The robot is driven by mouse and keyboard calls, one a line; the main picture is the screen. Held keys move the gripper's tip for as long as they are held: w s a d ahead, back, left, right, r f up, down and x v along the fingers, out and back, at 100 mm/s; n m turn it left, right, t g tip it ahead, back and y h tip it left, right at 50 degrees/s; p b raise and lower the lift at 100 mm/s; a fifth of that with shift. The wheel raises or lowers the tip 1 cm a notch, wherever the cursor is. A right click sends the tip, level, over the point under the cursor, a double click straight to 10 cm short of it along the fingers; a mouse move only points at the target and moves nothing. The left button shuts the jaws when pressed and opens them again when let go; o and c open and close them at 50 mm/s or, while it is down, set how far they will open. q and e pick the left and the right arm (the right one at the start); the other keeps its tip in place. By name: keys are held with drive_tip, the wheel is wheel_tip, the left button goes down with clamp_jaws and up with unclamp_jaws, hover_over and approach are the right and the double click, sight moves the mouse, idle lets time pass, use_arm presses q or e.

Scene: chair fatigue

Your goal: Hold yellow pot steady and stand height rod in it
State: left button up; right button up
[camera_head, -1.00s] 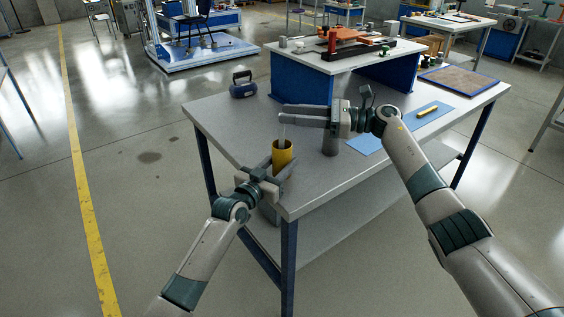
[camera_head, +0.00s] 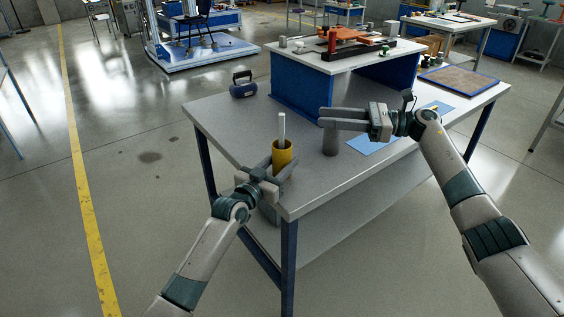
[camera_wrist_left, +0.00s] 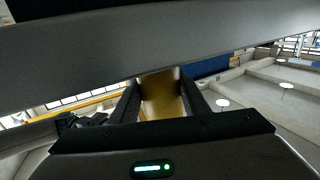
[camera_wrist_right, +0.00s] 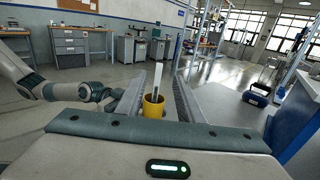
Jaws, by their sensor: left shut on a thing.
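The yellow pot (camera_head: 283,158) stands near the front left corner of the grey table. The pale height rod (camera_head: 282,130) stands upright in it, its lower end hidden inside. My left gripper (camera_head: 277,168) is shut on the pot, with a finger on either side; the pot shows between the fingers in the left wrist view (camera_wrist_left: 160,95). My right gripper (camera_head: 325,118) is open and empty, to the right of the rod and apart from it. In the right wrist view the rod (camera_wrist_right: 157,80) and pot (camera_wrist_right: 153,106) appear beyond and between the open fingers.
A dark grey cylinder (camera_head: 330,142) stands just below my right gripper. A blue sheet (camera_head: 372,143) and a raised blue bench (camera_head: 302,90) fill the right and back. The table's left part is clear.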

drive_tip(key=shift+s+d, duration=0.15)
drive_tip(key=shift+d, duration=0.9)
use_arm(q)
drive_tip(key=o, duration=1.2)
drive_tip(key=shift+c, duration=0.2)
drive_tip(key=v, duration=1.2)
